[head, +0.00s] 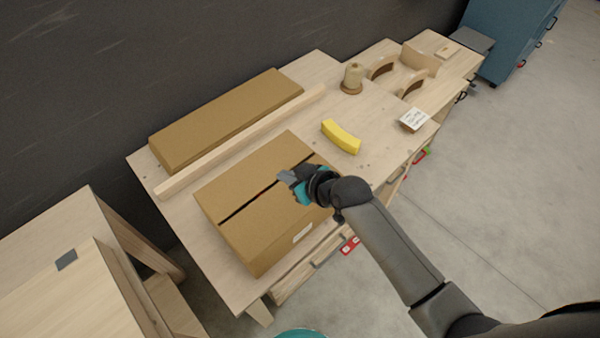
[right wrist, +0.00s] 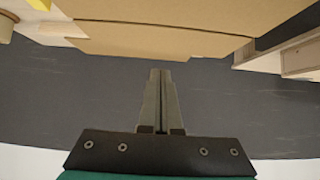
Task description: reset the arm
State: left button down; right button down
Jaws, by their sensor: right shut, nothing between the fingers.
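My right arm reaches in from the lower right in the head view. Its gripper (head: 287,177) is over the right part of a cardboard box (head: 240,190) that has a dark slit along its top. In the right wrist view the gripper (right wrist: 160,75) has its two fingers together with nothing between them. Cardboard (right wrist: 160,20) fills the top of that view, beyond the fingertips. My left gripper is not in view.
The box stands on a wooden workbench (head: 190,215). A long cardboard box (head: 225,115), a wooden bar (head: 240,140), a yellow curved piece (head: 341,136) and a spool (head: 352,78) are also on it. A wooden table (head: 50,245) stands at left. Open floor lies at right.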

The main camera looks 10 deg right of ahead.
jog(key=v, duration=0.6)
jog(key=shift+w+a+r, duration=0.15)
jog(key=shift+r, duration=0.1)
